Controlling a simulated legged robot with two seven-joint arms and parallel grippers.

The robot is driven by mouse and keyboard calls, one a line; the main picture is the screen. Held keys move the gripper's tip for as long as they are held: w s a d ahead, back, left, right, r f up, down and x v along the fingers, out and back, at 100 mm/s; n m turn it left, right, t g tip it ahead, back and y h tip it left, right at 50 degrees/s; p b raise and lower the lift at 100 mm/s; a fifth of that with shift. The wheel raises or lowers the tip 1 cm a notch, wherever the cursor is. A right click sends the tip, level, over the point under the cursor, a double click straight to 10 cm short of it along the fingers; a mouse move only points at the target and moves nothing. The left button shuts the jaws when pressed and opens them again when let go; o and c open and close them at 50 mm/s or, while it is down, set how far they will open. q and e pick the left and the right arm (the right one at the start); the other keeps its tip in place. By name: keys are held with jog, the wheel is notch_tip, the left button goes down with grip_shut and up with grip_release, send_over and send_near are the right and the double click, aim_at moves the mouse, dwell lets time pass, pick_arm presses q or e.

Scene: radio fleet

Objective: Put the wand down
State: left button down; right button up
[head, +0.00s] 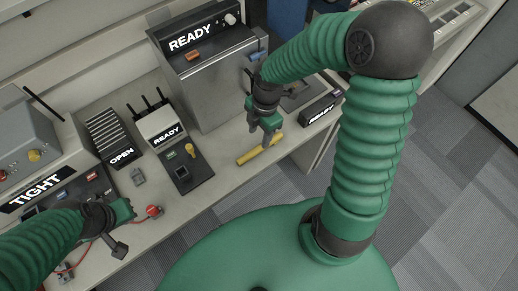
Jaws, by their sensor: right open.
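The wand is most likely the yellow bar (260,150) lying on the bench top, near its front edge, below the large grey box. My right gripper (268,138) is just above and behind the bar, pointing down, with its jaws open. Whether a fingertip touches the bar is hard to tell. My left gripper (122,230) is at the lower left over the bench's front edge, close to a red round knob (153,211). Its jaws are too unclear to read.
The bench (215,205) holds a large grey box marked READY (215,80), a smaller READY device (160,125), a black panel with a yellow lever (185,168), an OPEN rack (110,135) and a TIGHT unit (40,185). A small READY block (320,110) stands to the right.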

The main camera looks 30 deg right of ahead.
aim_at(260, 145)
notch_tip(260, 145, down, 2)
jog(key=shift+d+f, duration=0.1)
jog(key=shift+f, duration=0.15)
notch_tip(260, 145, down, 5)
jog(key=shift+s+f+b, duration=0.1)
jog(key=shift+b, duration=0.6)
jog(key=shift+c, duration=0.2)
grip_shut()
